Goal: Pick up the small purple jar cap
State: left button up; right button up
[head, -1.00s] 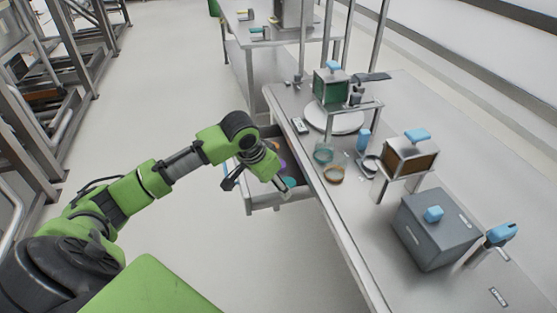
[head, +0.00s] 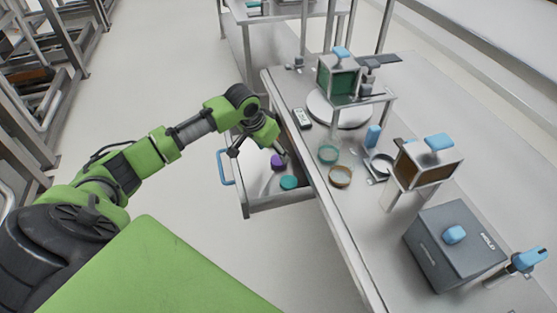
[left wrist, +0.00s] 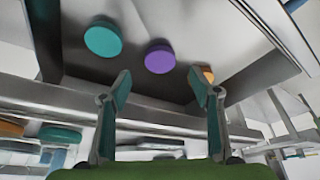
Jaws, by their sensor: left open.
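The small purple jar cap (head: 277,161) lies in the open drawer beside the table. In the left wrist view the purple cap (left wrist: 160,57) sits between and just beyond the fingertips, apart from both. An orange cap (left wrist: 206,74) is partly hidden by the right finger there. My left gripper (head: 259,154) hangs over the drawer, open and empty; its fingers spread wide in the left wrist view (left wrist: 158,73). My right gripper is not in view.
The drawer (head: 289,201) has raised walls and a blue handle (head: 224,168). The long table (head: 340,222) edges it on the right, with green (head: 328,154) and brown rings (head: 340,176), a grey lidded box (head: 452,247) and blue-knobbed fixtures. The floor left is clear.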

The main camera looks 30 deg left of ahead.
aim_at(278, 160)
pick_arm(q)
jog(key=shift+w+f, duration=0.25)
jog(key=shift+f, duration=0.35)
jog(key=x, duration=0.3)
jog(key=shift+f+p, duration=0.25)
jog(key=shift+p, duration=0.05)
jog(key=shift+w+f, duration=0.25)
jog(key=shift+f, duration=0.25)
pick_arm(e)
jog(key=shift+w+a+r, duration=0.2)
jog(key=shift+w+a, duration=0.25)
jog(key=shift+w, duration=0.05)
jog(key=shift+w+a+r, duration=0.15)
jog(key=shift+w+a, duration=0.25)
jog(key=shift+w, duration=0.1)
pick_arm(q)
jog(key=shift+s, duration=0.1)
jog(key=c, duration=0.9)
jog(key=shift+o, duration=0.2)
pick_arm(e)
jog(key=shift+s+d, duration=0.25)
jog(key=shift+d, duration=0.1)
